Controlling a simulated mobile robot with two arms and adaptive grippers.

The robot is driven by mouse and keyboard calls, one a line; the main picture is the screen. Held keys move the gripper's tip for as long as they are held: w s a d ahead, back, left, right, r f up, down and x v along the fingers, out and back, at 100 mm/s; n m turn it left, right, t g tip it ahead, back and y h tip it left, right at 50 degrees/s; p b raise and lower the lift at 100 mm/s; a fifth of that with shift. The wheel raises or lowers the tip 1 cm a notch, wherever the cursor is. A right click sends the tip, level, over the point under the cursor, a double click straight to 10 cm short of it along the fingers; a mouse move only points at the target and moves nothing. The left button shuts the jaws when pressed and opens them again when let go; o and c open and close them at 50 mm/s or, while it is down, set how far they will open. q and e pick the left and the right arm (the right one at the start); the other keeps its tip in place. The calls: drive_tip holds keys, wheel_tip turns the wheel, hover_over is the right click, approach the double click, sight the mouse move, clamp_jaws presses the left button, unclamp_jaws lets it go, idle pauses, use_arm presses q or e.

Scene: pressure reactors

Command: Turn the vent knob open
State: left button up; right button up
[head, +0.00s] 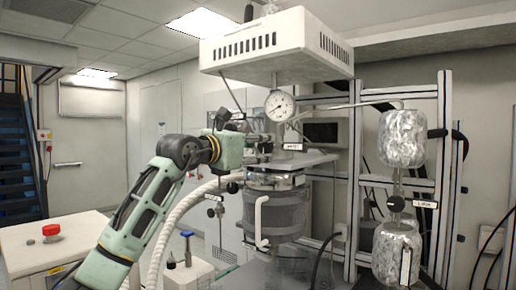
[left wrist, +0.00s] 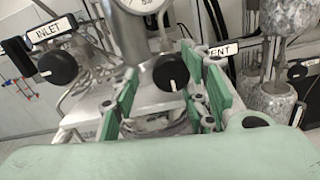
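The vent knob (left wrist: 170,72) is a round black knob in the left wrist view, beside the partly covered white VENT label (left wrist: 221,50). The label also shows in the head view (head: 292,146), but I cannot make out the knob there behind my gripper. My left gripper (left wrist: 165,88) is open, with green-padded fingers on either side of the knob in that view. I cannot tell whether they touch it. In the head view my left gripper (head: 264,149) is at the reactor head, below the pressure gauge (head: 280,106). My right gripper is not in view.
A black knob (left wrist: 57,66) with an INLET label (left wrist: 49,33) is at the left in the wrist view. Foil-wrapped vessels (head: 402,138) hang on the metal frame at the right. The reactor vessel (head: 275,210) stands below. A red-capped item (head: 51,231) sits on a bench at left.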

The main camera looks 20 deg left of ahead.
use_arm(q)
drive_tip(key=shift+s+d, duration=0.2)
drive_tip(key=shift+s, duration=0.1)
drive_tip(key=v, duration=1.1)
drive_tip(key=shift+s+a, duration=0.2)
drive_tip(key=shift+s, duration=0.15)
drive_tip(key=shift+r, duration=0.1)
